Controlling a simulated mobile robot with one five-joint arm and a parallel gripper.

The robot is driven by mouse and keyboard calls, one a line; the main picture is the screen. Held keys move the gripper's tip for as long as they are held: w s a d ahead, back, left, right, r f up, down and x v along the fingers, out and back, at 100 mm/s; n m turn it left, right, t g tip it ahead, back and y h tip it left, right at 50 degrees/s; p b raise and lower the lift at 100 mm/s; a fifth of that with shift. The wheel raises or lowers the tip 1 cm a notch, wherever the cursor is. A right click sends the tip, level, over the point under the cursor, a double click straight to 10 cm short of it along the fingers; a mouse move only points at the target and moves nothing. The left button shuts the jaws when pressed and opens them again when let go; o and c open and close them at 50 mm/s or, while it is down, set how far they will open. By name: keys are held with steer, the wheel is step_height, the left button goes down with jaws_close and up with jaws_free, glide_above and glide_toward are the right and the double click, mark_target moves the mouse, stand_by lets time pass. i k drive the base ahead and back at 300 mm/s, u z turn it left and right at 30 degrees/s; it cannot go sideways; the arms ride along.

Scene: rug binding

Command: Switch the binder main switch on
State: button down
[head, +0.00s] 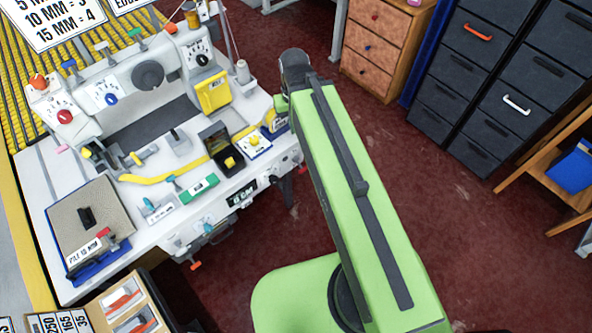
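The binder (150,95) is a white machine on a white table at the left. Its face carries a dial with a red knob (65,116), one with a blue knob (111,99) and a black-knobbed dial (202,60). My gripper does not show; the arm hides that area.
Yellow binding tape (150,179) runs across the white table (40,205). A board with beige rug (88,222) lies at its left front. Wooden drawers (380,48) and dark drawer cabinets (480,45) stand behind. Red floor (450,210) is free at right.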

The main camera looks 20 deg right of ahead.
mark_target(300, 165)
steer(key=u, duration=4.4)
steer(key=i, duration=0.15)
steer(key=z, duration=1.55)
steer(key=k, duration=0.2)
steer(key=u, duration=1)
steer(key=k, duration=2.45)
steer(key=z, duration=0.5)
